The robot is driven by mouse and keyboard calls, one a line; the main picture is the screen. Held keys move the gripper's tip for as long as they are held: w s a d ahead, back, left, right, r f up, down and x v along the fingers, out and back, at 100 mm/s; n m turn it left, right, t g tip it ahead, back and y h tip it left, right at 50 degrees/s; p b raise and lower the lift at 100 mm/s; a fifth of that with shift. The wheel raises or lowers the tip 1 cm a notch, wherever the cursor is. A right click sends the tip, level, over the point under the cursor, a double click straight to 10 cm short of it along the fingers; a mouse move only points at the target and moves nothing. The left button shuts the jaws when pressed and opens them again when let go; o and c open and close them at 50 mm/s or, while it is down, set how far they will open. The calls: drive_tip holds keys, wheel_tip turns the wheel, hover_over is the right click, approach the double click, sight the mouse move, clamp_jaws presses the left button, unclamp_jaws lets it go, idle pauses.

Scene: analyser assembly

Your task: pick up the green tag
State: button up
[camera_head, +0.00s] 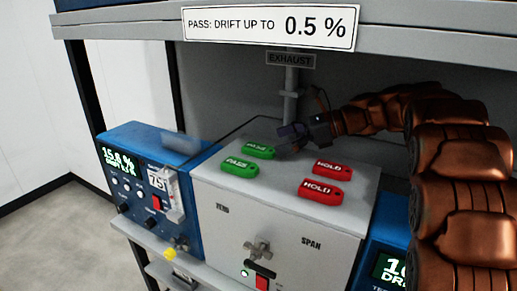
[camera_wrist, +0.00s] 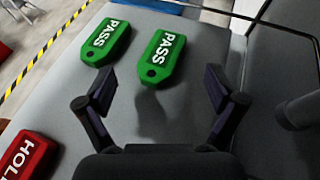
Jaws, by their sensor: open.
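Two green tags marked PASS lie on top of the grey box. In the head view one green tag (camera_head: 258,150) is farther back and the other green tag (camera_head: 239,167) is nearer the front. In the wrist view one green tag (camera_wrist: 161,57) lies just beyond the fingertips, roughly centred between them, and the other green tag (camera_wrist: 105,41) lies to its left. My gripper (camera_wrist: 161,92) is open and empty above the box top. It also shows in the head view (camera_head: 290,137), beside the farther green tag, with its fingertips hard to make out.
Two red HOLD tags (camera_head: 332,169) (camera_head: 320,191) lie right of the green ones on the grey box (camera_head: 280,220). A pipe (camera_head: 290,95) rises behind. A shelf edge with a PASS sign (camera_head: 270,27) hangs above. Blue instruments (camera_head: 150,185) stand on both sides.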

sight(260, 148)
drive_tip(key=shift+x, duration=2.5)
drive_tip(key=shift+f, duration=0.1)
drive_tip(key=c, duration=1.5)
